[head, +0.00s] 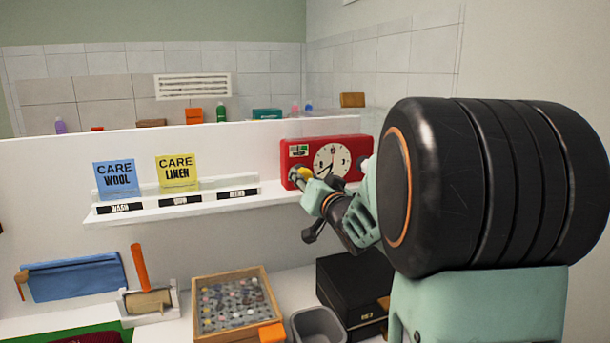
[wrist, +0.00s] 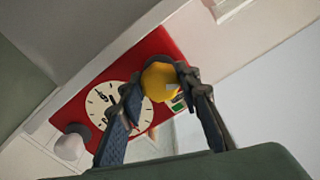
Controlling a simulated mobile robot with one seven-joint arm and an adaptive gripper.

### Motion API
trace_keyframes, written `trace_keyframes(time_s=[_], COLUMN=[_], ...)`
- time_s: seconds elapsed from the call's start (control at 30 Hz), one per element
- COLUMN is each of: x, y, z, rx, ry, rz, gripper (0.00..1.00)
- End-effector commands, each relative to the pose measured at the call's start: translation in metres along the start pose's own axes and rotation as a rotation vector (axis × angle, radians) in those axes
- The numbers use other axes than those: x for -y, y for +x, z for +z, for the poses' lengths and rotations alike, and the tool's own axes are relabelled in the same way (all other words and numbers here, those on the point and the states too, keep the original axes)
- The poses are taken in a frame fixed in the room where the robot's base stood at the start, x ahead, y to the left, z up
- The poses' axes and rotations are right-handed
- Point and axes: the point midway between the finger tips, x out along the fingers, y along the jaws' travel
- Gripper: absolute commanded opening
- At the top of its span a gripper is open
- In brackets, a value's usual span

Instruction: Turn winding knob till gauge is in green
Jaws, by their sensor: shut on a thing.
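A red clock box (head: 343,152) with a white dial (head: 332,161) stands at the right end of the white shelf. A small gauge (head: 299,150) with green and red parts sits at its upper left; in the wrist view the gauge (wrist: 178,103) shows partly, beside a finger. The yellow winding knob (head: 305,172) is on the box's front below the gauge; the wrist view shows it large (wrist: 158,82). My gripper (head: 306,180) is at the knob, its fingers shut on it from both sides. The gauge's pointer is too small to read.
Blue (head: 117,178) and yellow (head: 177,171) care cards stand on the shelf (head: 150,212) to the left. Below are a wooden tray (head: 200,332) of small pieces, a grey bin (head: 318,325) and a black box (head: 352,283).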

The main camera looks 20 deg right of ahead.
Motion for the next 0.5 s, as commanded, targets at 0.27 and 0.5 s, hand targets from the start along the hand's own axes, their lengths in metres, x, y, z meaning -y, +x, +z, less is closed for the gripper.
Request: trace_keyframes(time_s=[0.27,0.5], x=[0.0012,0.0011], y=[0.0003,0.0003], z=[-0.0022,-0.0019], rx=[-0.003,-0.003], ry=[0.136,0.182], rz=[-0.002,-0.002], gripper=[0.06,0.06])
